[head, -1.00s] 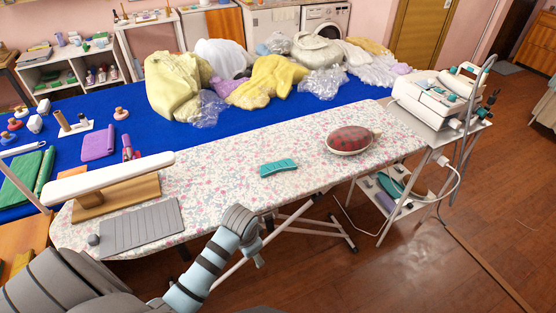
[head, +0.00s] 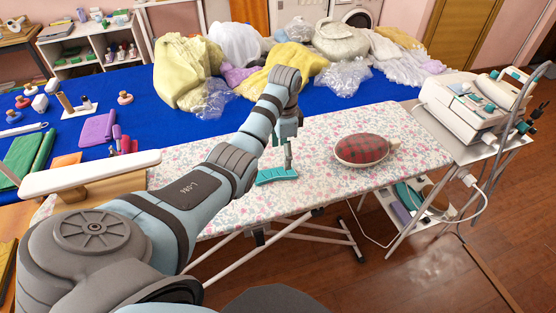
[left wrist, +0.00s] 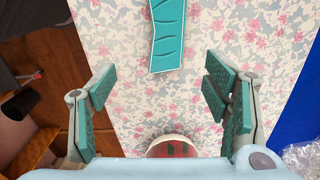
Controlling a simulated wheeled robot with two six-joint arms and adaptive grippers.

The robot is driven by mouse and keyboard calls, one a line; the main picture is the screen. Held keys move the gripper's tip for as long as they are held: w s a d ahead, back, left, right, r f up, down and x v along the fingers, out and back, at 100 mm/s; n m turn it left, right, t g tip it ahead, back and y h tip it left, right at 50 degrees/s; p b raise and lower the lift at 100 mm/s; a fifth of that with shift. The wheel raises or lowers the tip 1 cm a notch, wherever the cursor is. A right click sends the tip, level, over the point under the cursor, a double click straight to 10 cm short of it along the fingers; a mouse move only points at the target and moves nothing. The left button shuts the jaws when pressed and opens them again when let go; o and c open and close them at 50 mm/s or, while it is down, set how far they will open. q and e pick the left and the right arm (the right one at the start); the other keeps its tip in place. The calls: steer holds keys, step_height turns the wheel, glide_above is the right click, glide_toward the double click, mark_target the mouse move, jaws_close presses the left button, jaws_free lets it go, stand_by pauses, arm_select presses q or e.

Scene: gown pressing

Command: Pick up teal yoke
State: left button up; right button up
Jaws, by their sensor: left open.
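The teal yoke (head: 277,176) lies flat on the floral ironing board (head: 225,212). In the left wrist view the teal yoke (left wrist: 168,35) shows at the top, beyond the fingertips and between their lines, its upper end cut off by the frame. My left gripper (head: 288,155) points down over the board right at the yoke in the head view. In the left wrist view my left gripper (left wrist: 160,88) is open with nothing between its teal pads. My right gripper is not in view.
A red plaid pressing ham (head: 362,150) lies right of the yoke. A white sleeve board (head: 90,174) stands at the board's left. A blue table (head: 330,104) with heaped garments lies behind. A steam iron unit (head: 465,105) stands on a stand at the right.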

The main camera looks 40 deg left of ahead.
mark_target(282, 173)
arm_select(q)
steer(key=f, duration=0.2)
steer(key=shift+s+f, duration=0.25)
steer(key=shift+f, duration=0.1)
steer(key=f, duration=0.4)
steer(key=w+f+b, duration=0.1)
steer(key=f, duration=0.1)
steer(key=shift+a, duration=0.3)
steer(key=shift+r, duration=0.15)
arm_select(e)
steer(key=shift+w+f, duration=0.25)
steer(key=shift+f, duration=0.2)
arm_select(q)
steer(key=shift+s, duration=0.15)
steer(key=shift+c, duration=1)
steer(key=c, duration=0.9)
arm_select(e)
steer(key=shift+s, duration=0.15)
